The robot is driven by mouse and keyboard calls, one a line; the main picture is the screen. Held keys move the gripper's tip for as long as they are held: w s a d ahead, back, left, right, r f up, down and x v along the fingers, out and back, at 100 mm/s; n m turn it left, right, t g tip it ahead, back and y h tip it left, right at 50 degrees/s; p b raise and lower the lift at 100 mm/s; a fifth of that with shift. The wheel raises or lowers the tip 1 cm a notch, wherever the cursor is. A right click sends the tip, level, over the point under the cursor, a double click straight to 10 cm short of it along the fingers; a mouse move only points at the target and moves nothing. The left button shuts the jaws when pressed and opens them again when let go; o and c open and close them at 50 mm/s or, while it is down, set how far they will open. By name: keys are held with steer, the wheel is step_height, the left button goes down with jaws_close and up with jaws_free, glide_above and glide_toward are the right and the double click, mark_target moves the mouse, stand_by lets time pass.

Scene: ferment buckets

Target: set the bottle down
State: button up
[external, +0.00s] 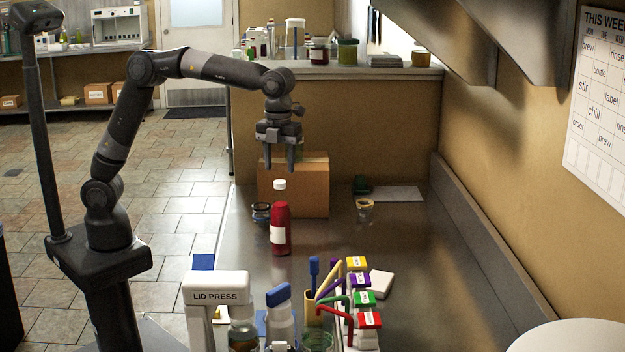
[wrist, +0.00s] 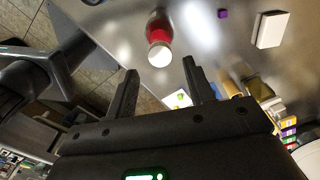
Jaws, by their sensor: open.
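The red bottle (external: 281,228) has a white cap and a pale label. It stands upright on the steel counter (external: 335,270), in front of a cardboard box. In the wrist view the bottle (wrist: 159,30) shows from above, cap toward me, beyond the fingertips and not between them. My gripper (external: 280,169) is open and empty, fingers pointing down, just above the cap in the external view. In the wrist view my gripper (wrist: 159,69) shows its two fingers spread apart.
The cardboard box (external: 312,187) stands behind the bottle. A small dark jar (external: 262,217) is left of it and a small cup (external: 364,211) is to its right. The lid press (external: 217,288) and several colour-lidded boxes (external: 364,298) are at the front. The counter's right middle is clear.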

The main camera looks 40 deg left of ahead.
step_height(320, 180, up, 6)
steer(key=w+a+n+t, duration=0.25)
steer(key=a+n, duration=0.55)
steer(key=a, duration=0.8)
steer(key=w+a+n+t, duration=0.1)
steer(key=w+a+n, duration=0.3)
steer(key=a+n, duration=0.75)
steer(key=s+a+f+n, duration=0.3)
steer(key=a+n, duration=0.1)
steer(key=a, duration=0.4)
steer(key=s+a+f+n+t, duration=0.1)
steer(key=s+a+f+n, duration=0.2)
steer(key=a, duration=0.5)
steer(key=s+a+f+n+t, duration=0.1)
steer(key=s+a+f+n, duration=0.2)
steer(key=a, duration=0.5)
steer(key=shift+s+a+n, duration=0.15)
steer(key=shift+s+n, duration=0.45)
steer(key=shift+n, duration=0.35)
